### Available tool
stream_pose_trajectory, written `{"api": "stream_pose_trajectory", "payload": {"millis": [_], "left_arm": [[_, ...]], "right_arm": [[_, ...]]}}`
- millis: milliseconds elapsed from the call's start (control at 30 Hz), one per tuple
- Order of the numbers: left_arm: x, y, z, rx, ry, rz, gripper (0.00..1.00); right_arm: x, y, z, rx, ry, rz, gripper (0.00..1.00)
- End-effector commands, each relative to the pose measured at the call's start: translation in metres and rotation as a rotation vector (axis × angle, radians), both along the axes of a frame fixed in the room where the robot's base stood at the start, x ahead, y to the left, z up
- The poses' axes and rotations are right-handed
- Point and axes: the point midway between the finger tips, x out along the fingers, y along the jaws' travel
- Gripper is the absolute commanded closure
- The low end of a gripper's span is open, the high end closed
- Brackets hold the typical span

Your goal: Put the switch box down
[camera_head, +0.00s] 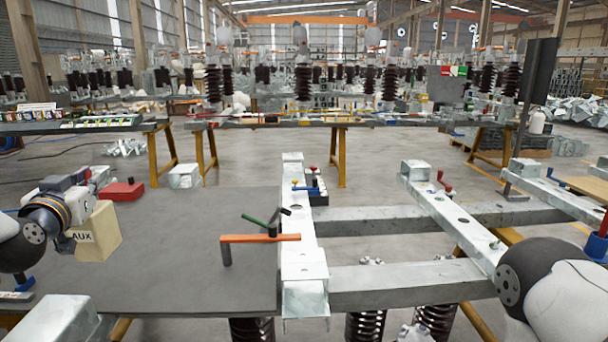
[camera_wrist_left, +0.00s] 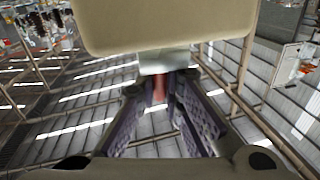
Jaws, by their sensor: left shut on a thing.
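The switch box is a beige box marked AUX (camera_head: 96,236), at the left of the head view, in front of the grey table top (camera_head: 190,270). I cannot tell whether its underside touches the table. My left gripper (camera_head: 78,184) is at the box, its fingers mostly hidden in the head view. In the left wrist view the box (camera_wrist_left: 165,22) fills the top, with a pale grey part below it. The left gripper (camera_wrist_left: 160,84) is shut on the box there. My right arm shows at the lower right; its gripper is out of view.
An orange-handled tool (camera_head: 260,238) lies across the table's right edge and the white steel frame (camera_head: 304,262). A red box (camera_head: 122,190) sits at the table's back left. A pale metal block (camera_head: 55,322) is at the near left. The table's middle is clear.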

Motion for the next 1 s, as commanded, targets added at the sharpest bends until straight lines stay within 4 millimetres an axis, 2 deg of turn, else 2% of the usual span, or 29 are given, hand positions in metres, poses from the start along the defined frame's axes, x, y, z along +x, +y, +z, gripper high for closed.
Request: {"api": "stream_pose_trajectory", "payload": {"millis": [167, 533, 767, 1000], "left_arm": [[-0.002, -0.002, 0.001, 0.001, -0.003, -0.005, 1.0], [-0.037, -0.039, -0.026, -0.001, -0.003, -0.121, 1.0], [-0.076, -0.08, -0.056, -0.002, 0.0, -0.247, 1.0], [-0.126, -0.133, -0.094, -0.004, 0.003, -0.411, 1.0]], "right_arm": [[0.0, 0.0, 0.0, 0.0, -0.001, 0.0, 0.6], [0.001, 0.0, 0.0, 0.0, -0.002, 0.0, 0.6], [0.0, 0.0, 0.0, 0.0, -0.001, 0.0, 0.6], [0.0, 0.0, 0.0, 0.0, -0.001, 0.0, 0.6]]}}
